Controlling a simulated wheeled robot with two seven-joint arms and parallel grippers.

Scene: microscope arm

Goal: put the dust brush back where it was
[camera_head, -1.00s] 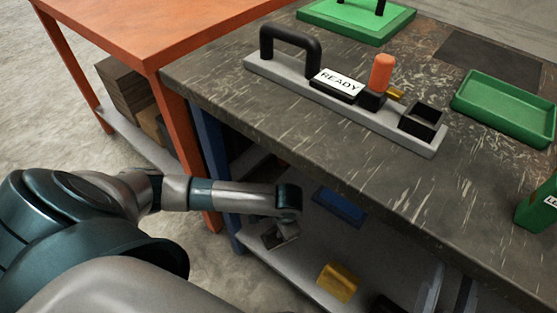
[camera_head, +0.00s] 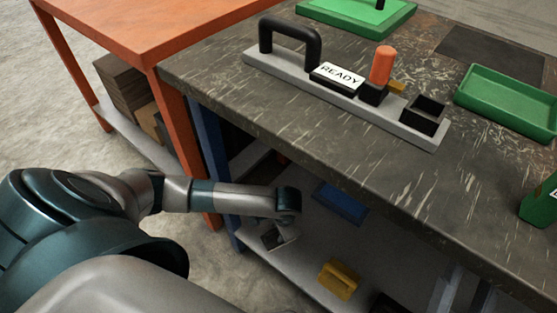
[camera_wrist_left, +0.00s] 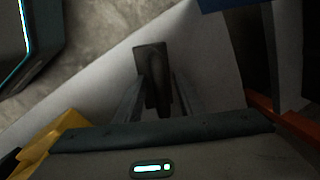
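My left gripper (camera_wrist_left: 157,88) is low over the grey lower shelf, under the front edge of the workbench. Its fingers are apart in the left wrist view. A dark, narrow piece with a flat squarish end (camera_wrist_left: 151,58) lies between and beyond them. It may be the dust brush, but it is too dim to be sure, and contact with the fingers cannot be made out. In the head view the left gripper (camera_head: 278,236) shows small beside the bench's blue leg. No clearly recognisable brush shows on the bench. My right gripper is not in view.
On the bench (camera_head: 250,100) stands a grey rack (camera_head: 385,128) with a black handle, READY label, orange peg and open black box. A green tray (camera_head: 508,100) is to its right. The shelf bears a blue piece (camera_head: 340,203) and a yellow block (camera_head: 338,279). An orange table (camera_head: 140,30) adjoins.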

